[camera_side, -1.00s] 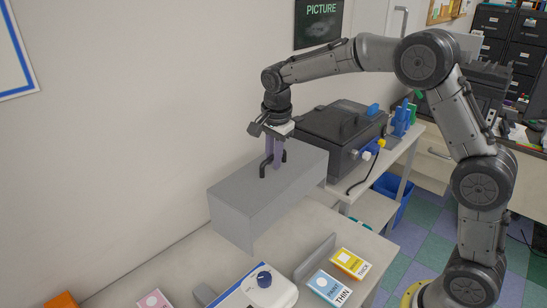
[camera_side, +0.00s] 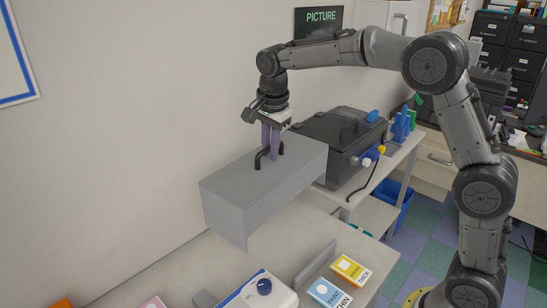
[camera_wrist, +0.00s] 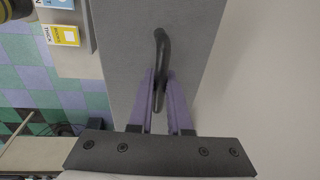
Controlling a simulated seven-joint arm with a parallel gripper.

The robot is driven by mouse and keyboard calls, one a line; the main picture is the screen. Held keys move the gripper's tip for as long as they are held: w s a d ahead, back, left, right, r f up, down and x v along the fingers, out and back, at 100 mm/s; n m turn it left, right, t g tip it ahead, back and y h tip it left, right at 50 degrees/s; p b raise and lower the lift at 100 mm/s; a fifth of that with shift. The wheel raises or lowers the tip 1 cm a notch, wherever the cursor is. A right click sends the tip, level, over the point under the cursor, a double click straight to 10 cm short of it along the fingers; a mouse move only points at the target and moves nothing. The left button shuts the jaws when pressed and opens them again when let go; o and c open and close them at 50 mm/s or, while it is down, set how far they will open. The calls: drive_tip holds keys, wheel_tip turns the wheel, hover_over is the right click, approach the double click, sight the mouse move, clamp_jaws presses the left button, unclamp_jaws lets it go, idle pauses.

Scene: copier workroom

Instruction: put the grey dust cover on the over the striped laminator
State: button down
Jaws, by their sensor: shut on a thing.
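My gripper (camera_side: 270,150) is shut on the black loop handle on top of the grey dust cover (camera_side: 235,192). The cover is a long grey box shape, held level above the table with its lower edge clear of it. In the wrist view the purple fingers (camera_wrist: 160,95) sit either side of the handle, with the cover's grey top (camera_wrist: 125,60) beneath. The striped laminator (camera_side: 250,290), white with a blue stripe and a blue knob, stands on the table in front of the cover. The bottom of the picture cuts it off.
A grey upright plate (camera_side: 315,264) and yellow (camera_side: 351,268) and blue (camera_side: 328,293) cards are right of the laminator. A black machine (camera_side: 340,140) stands on a side table behind the cover. The wall runs close along the left.

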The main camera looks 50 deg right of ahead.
sight(234, 202)
drive_tip(key=s+a, duration=0.2)
drive_tip(key=a, duration=0.3)
drive_tip(key=s+a, duration=0.2)
drive_tip(key=a, duration=0.4)
drive_tip(key=s+a, duration=0.2)
drive_tip(key=a, duration=0.3)
drive_tip(key=shift+a, duration=0.25)
drive_tip(key=s+a, duration=0.9)
drive_tip(key=a, duration=0.2)
wheel_tip(234, 202, down, 7)
drive_tip(key=m, duration=0.1)
drive_tip(key=shift+w+d+r, duration=0.2)
drive_tip(key=shift+w+d, duration=0.15)
drive_tip(key=shift+d, duration=0.1)
wheel_tip(234, 202, down, 8)
drive_tip(key=shift+f, duration=0.25)
drive_tip(key=c, duration=0.8)
unclamp_jaws()
drive_tip(key=shift+o, duration=0.2)
drive_tip(key=shift+f, duration=0.1)
